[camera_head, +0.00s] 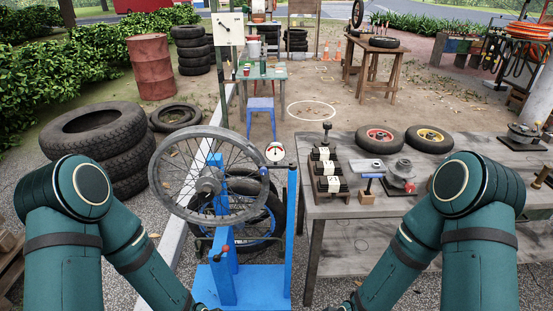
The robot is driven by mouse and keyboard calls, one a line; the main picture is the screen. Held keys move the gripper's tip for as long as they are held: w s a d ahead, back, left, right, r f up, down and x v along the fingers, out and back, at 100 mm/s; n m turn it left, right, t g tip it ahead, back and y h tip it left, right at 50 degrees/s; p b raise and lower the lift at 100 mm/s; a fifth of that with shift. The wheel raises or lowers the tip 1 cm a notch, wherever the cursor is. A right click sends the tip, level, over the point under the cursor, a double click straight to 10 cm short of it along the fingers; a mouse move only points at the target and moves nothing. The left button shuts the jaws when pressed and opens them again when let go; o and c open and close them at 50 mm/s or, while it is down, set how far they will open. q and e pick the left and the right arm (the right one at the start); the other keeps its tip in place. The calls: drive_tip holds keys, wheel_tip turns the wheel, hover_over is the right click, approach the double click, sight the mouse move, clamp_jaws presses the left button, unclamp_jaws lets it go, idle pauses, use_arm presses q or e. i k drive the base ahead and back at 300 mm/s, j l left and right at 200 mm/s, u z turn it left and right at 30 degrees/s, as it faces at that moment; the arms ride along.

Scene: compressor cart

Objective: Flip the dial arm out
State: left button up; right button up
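The dial (275,152) is a small round white face with red and green marks. It sits near the top of the blue truing stand (291,235), just right of the wheel rim. A short dark arm appears to run beside it to the right post; its exact joint is too small to tell. A grey spoked wheel (235,214) is mounted on the stand and leans toward the left. My two arms come in from the lower left and lower right, and both run down out of the bottom edge. Both grippers are out of the picture, well below the dial.
A grey workbench (345,207) stands right of the stand, holding dark blocks (328,172), a vise-like tool (400,175) and two small wheels (380,138). Stacked tyres (100,145) stand at the left.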

sight(271, 149)
drive_tip(key=l+u, duration=0.1)
drive_tip(key=u, duration=0.6)
drive_tip(key=i+l+u, duration=0.1)
drive_tip(key=l+u, duration=0.75)
drive_tip(key=l, duration=0.5)
drive_tip(key=k+l+u, duration=0.1)
drive_tip(key=l, duration=0.55)
drive_tip(key=k+l+u, duration=0.1)
drive_tip(key=l, duration=0.5)
